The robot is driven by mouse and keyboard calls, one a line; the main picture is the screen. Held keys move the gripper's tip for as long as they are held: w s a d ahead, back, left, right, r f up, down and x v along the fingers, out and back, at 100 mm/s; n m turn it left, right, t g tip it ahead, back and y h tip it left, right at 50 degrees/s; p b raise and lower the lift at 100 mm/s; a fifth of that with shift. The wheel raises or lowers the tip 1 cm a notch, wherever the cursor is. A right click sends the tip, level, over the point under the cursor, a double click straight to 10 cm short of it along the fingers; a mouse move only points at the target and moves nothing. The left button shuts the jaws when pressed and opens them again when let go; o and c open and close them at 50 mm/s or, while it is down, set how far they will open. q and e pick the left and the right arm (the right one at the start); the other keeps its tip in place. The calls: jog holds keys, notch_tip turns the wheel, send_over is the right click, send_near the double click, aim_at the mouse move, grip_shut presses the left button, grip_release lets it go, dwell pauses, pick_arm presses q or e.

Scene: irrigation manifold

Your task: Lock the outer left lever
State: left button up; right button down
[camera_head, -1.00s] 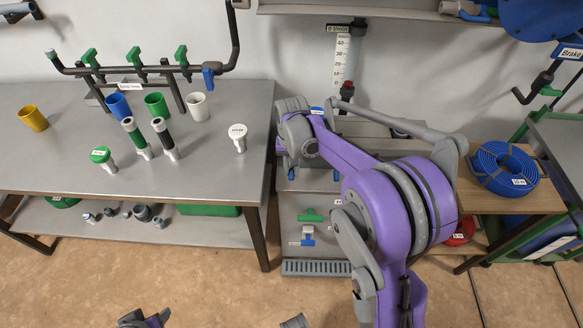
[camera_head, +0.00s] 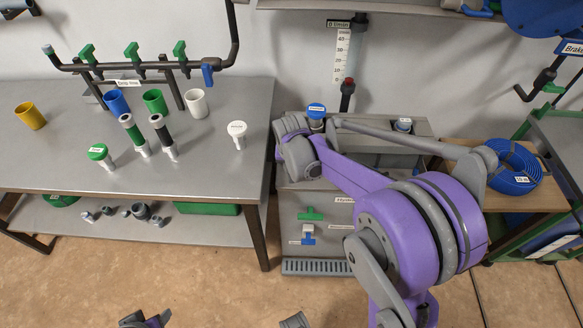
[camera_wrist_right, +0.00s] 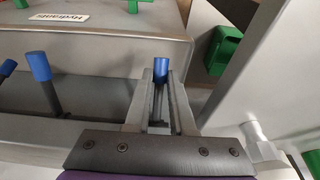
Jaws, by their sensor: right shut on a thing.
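In the right wrist view my right gripper (camera_wrist_right: 160,112) is shut around a blue-tipped lever (camera_wrist_right: 161,70), whose tip shows between the fingers. Two more blue-tipped levers, a nearer one (camera_wrist_right: 40,68) and one at the picture's left edge (camera_wrist_right: 6,68), stand apart from it.
A blue hose coil (camera_head: 515,165) lies on a wooden shelf at right. A blue-capped fitting (camera_head: 316,112) is close to my right arm. Open floor lies in front.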

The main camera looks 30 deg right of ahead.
jog(key=f+t+b, duration=0.1)
jog(key=f+t+h+b, duration=0.1)
jog(key=shift+w+d+t+h, duration=0.1)
jog(key=shift+w+t+h, duration=0.1)
jog(key=shift+t+h, duration=0.1)
jog(key=shift+w+d+f+t+h+b, duration=0.2)
jog(key=shift+f+t+h+b, duration=0.15)
jog(key=shift+t+b, duration=0.25)
jog(key=shift+w+d+f+t+h+b, duration=0.1)
jog(key=shift+w+f+t+h+b, duration=0.1)
jog(key=shift+f+t+h+b, duration=0.25)
jog(key=t+b, duration=0.1)
jog(key=w+t+h+b, duration=0.1)
jog(key=t+b, duration=0.1)
jog(key=shift+w+d+f, duration=0.15)
jog(key=shift+d+f, duration=0.2)
jog(key=shift+w+d+t+h, duration=0.1)
jog(key=shift+w+t+h, duration=0.05)
jog(key=shift+t+h, duration=0.25)
jog(key=shift+r+b, duration=0.1)
jog(key=shift+b, duration=0.25)
jog(key=shift+w, duration=0.1)
jog(key=c, duration=1.1)
grip_release()
jog(key=o, duration=0.3)
jog(key=shift+w+d, duration=0.1)
jog(key=shift+o, duration=0.2)
